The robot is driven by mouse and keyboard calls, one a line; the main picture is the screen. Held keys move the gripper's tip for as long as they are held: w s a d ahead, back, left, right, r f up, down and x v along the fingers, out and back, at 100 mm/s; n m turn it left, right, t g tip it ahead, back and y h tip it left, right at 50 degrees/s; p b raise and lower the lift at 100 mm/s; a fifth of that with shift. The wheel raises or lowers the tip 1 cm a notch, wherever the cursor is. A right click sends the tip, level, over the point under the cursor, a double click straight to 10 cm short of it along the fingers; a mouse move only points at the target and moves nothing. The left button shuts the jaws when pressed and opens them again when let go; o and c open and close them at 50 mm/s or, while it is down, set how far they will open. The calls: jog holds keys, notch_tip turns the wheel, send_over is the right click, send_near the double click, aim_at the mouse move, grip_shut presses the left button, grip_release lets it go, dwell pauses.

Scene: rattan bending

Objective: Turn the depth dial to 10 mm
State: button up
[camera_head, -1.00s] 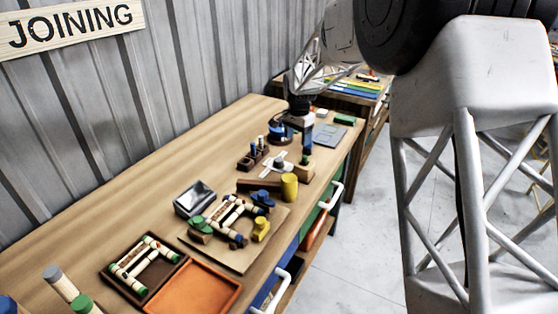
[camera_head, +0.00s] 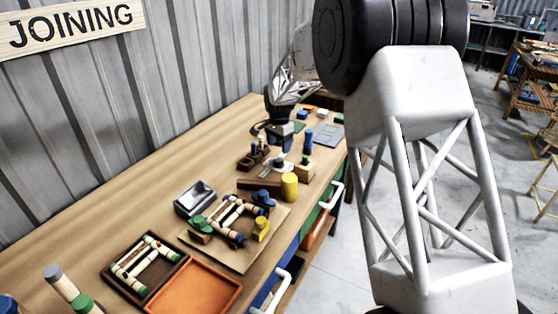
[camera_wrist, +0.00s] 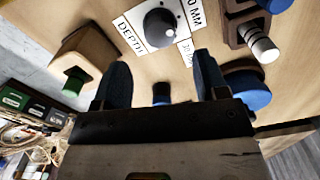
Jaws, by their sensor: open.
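The depth dial (camera_wrist: 160,27) is a dark round knob on a white plate at the top of the wrist view. A "DEPTH" label (camera_wrist: 130,38) lies to its left. A label ending in "0 MM" (camera_wrist: 196,14) is cut off at its upper right, and another label (camera_wrist: 185,52) is partly hidden. I cannot tell which mark the dial points to. In the head view, the white dial plate (camera_head: 281,166) is partly hidden. My gripper (camera_wrist: 163,80) is open, its fingertips apart from the knob; it also shows in the head view (camera_head: 281,146).
A wooden block with a green peg (camera_wrist: 80,72) stands left of the fingers, a dark peg rack (camera_wrist: 250,28) right. A blue peg (camera_wrist: 160,93) shows between the fingers. In the head view, a yellow cylinder (camera_head: 289,186) and orange tray (camera_head: 195,290) are nearer.

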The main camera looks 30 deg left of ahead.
aim_at(279, 159)
jog(key=shift+f, duration=3.65)
jog(key=shift+c, duration=0.2)
jog(key=c, duration=0.9)
jog(key=shift+n, duration=0.4)
jog(key=n, duration=1.1)
